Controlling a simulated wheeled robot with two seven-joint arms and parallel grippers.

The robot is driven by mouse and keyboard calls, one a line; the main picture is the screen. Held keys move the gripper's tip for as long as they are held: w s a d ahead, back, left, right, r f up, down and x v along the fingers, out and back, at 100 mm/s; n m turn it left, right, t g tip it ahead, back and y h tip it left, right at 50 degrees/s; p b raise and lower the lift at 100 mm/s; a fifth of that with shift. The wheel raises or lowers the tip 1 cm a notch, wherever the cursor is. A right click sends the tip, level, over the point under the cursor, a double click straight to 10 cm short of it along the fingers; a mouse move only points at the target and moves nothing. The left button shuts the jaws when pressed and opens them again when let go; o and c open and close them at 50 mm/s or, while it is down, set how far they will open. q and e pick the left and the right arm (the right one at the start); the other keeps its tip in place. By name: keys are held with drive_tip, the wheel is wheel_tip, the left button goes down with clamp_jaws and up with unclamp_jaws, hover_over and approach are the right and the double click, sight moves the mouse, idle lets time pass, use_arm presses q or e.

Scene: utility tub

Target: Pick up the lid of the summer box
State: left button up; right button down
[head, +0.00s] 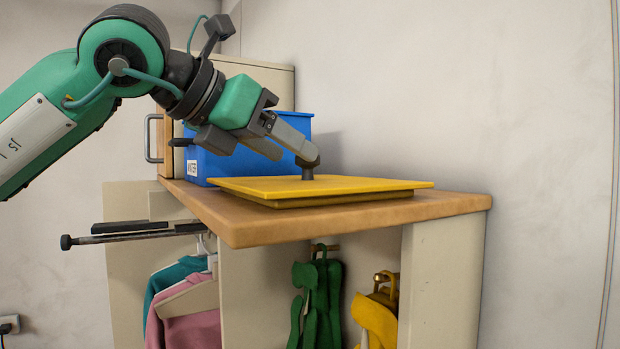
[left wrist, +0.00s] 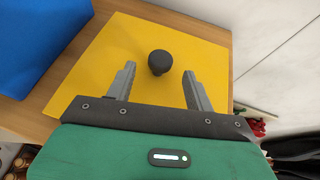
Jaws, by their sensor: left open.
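A flat yellow lid (head: 370,184) lies on the wooden top of the cabinet, with a slightly smaller yellow layer under its edge. Its dark round knob (head: 308,174) stands up from the middle. In the left wrist view the yellow lid (left wrist: 85,75) fills the middle, with the knob (left wrist: 160,61) between the fingertips. My left gripper (head: 305,152) reaches down over the lid from the upper left. Its fingers (left wrist: 158,74) are open on either side of the knob, with gaps showing on both sides. No summer label shows on the yellow piece. My right gripper is out of view.
A blue box (head: 225,165) with a white label, seemingly "WINTER", stands behind the lid, close to my left gripper. The wooden top (head: 455,203) has bare room at its right end. Clothes (head: 190,315) and green and yellow items hang below. A wall rises behind.

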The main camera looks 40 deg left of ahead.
sight(308, 174)
use_arm(q)
drive_tip(key=shift+w+d+p, duration=0.15)
drive_tip(key=shift+w+p, duration=0.65)
drive_tip(key=shift+p, duration=0.25)
drive_tip(key=p+x, duration=0.1)
drive_tip(key=x, duration=0.2)
drive_tip(key=shift+w+f, duration=0.2)
drive_tip(key=shift+w, duration=0.05)
drive_tip(key=shift+s, duration=0.15)
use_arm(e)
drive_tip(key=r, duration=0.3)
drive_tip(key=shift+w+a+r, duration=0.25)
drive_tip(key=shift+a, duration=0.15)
use_arm(q)
drive_tip(key=shift+c, duration=1)
drive_tip(key=c, duration=0.7)
drive_tip(key=shift+c, duration=0.7)
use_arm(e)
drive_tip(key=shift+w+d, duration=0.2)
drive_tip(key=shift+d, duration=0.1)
